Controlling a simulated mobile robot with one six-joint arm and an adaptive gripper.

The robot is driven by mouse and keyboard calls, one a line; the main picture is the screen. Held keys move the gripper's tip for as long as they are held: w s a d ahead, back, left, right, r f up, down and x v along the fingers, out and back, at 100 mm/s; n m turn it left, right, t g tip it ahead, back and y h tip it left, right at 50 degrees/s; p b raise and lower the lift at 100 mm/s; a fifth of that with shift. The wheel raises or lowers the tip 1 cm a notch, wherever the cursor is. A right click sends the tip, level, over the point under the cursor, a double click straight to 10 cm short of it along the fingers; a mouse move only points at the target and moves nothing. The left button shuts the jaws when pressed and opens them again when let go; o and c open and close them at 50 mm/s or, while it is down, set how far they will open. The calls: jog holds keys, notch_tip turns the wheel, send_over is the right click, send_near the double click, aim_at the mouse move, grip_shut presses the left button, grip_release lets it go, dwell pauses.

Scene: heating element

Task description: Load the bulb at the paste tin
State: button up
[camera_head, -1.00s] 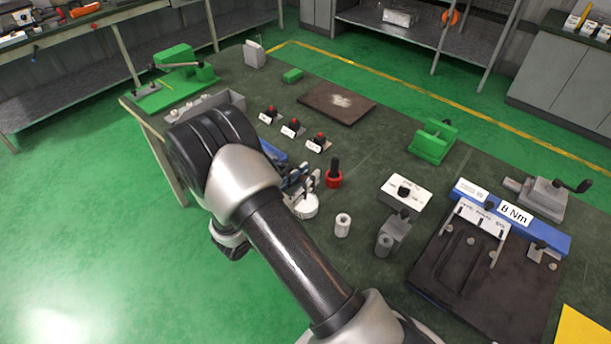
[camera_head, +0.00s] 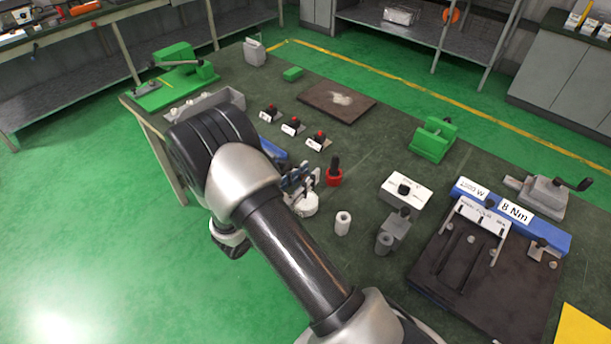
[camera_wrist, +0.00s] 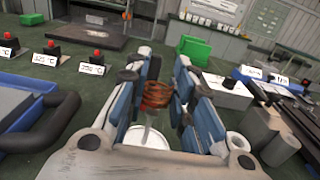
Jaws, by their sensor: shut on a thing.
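My gripper (camera_head: 303,182) is low over the bench, its blue-padded fingers (camera_wrist: 163,103) closed in around something. A thin pale rod, seemingly the bulb (camera_wrist: 148,128), hangs below the fingers; their grip on it is partly hidden. A reddish-brown ringed piece (camera_wrist: 157,95) shows between the fingers; I cannot tell whether it is held or behind. The round white tin (camera_head: 305,207), apparently the paste tin, stands directly below the gripper. It also shows in the wrist view (camera_wrist: 142,139), under the rod. Whether the rod's lower end is inside the tin is unclear.
A red holder with a black handle (camera_head: 334,177) stands close right of the gripper. A white hollow cylinder (camera_head: 342,224) and a grey block (camera_head: 396,228) are nearby. Several red-knobbed labelled stands (camera_head: 292,127) lie behind. A green vise (camera_head: 434,141) stands farther right.

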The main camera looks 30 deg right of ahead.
jog(key=shift+f+b, duration=0.4)
jog(key=shift+f, duration=0.2)
dwell(1.1)
jog(key=shift+r, duration=0.1)
jog(key=shift+r+p, duration=2.6)
jog(key=shift+r, duration=0.95)
